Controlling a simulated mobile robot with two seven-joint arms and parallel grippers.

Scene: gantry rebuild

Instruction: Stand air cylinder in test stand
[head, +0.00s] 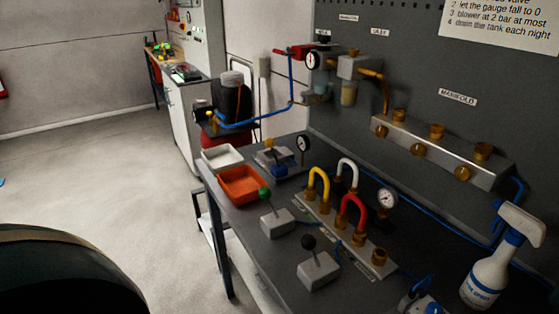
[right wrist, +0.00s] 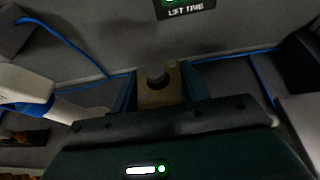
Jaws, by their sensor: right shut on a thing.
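In the right wrist view my right gripper (right wrist: 158,92) is shut, its two bluish fingers on either side of a tan, square-ended thing (right wrist: 158,99) with a dark knob on top. It appears to be the end of the air cylinder; the rest of it is hidden behind the gripper body. In the head view neither gripper shows. A low grey fixture with blue parts (head: 277,160) stands on the bench beside a gauge; I cannot tell whether it is the test stand.
The dark bench (head: 250,222) holds a white tray (head: 222,157), an orange tray (head: 243,184), lever valves (head: 318,269), a hose block (head: 345,235) with coloured loops and a spray bottle (head: 490,275). A brass-fitted manifold (head: 440,150) is on the back panel. Floor at left is clear.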

